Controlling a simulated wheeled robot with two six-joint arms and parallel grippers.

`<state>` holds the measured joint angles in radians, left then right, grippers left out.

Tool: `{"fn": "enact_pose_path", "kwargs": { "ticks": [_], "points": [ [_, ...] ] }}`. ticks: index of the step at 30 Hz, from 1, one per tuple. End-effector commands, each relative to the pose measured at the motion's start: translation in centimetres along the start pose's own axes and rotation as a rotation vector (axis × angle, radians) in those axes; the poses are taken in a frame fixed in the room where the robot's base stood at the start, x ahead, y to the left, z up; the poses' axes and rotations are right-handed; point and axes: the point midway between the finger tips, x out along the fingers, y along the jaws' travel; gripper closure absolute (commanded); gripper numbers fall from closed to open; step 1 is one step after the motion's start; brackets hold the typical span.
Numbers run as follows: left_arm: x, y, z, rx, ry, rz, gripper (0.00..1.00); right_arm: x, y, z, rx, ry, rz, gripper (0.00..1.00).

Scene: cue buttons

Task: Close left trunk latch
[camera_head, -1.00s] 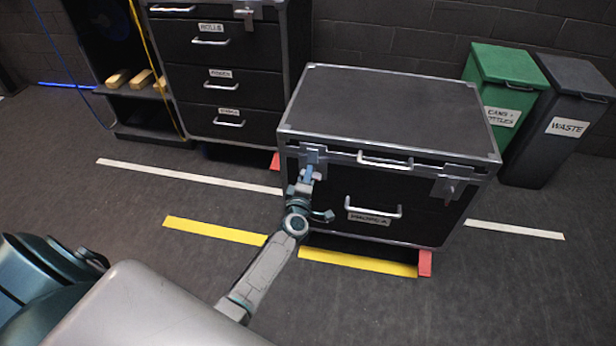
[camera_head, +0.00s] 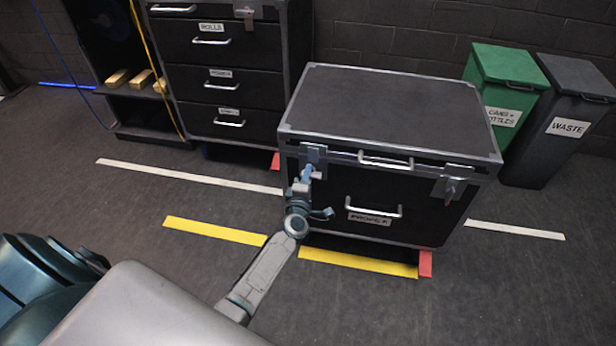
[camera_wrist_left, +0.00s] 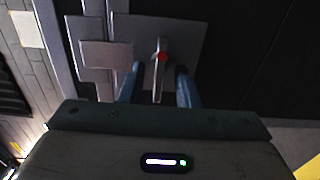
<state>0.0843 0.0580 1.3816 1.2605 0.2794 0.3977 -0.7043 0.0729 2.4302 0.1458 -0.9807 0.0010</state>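The trunk (camera_head: 390,105) is a black case with silver edges, and its lid is down. Its left latch (camera_head: 312,153) is a grey plate on the upper left of the front. In the left wrist view the latch plate (camera_wrist_left: 190,35) carries a thin metal lever (camera_wrist_left: 160,72) with a red spot. My left gripper (camera_head: 307,173) is at this latch. In the left wrist view its two blue fingers (camera_wrist_left: 157,84) stand apart on either side of the lever, with gaps showing. The right latch (camera_head: 452,183) has a hanging lever with red on it. My right gripper is out of view.
A silver handle (camera_head: 385,162) sits between the latches, and a drawer-style handle (camera_head: 372,210) is below it. A drawer cabinet (camera_head: 225,60) stands behind left. Green (camera_head: 500,85) and dark (camera_head: 565,120) bins stand at right. The floor at left is clear.

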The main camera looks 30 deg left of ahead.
Motion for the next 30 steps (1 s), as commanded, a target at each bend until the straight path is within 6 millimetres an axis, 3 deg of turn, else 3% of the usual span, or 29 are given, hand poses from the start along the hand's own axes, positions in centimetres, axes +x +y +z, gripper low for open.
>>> {"fn": "enact_pose_path", "kwargs": {
  "ticks": [11,24,30],
  "points": [
    [-0.9,0.1,0.0,0.000,0.000,0.000,0.71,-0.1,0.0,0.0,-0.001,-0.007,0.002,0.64],
    [-9.0,-0.1,0.0,-0.001,0.001,-0.001,0.71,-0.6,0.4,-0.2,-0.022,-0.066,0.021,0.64],
    [-10.7,0.0,0.0,0.001,0.000,0.000,0.71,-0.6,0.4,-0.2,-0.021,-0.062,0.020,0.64]
  ]
}}
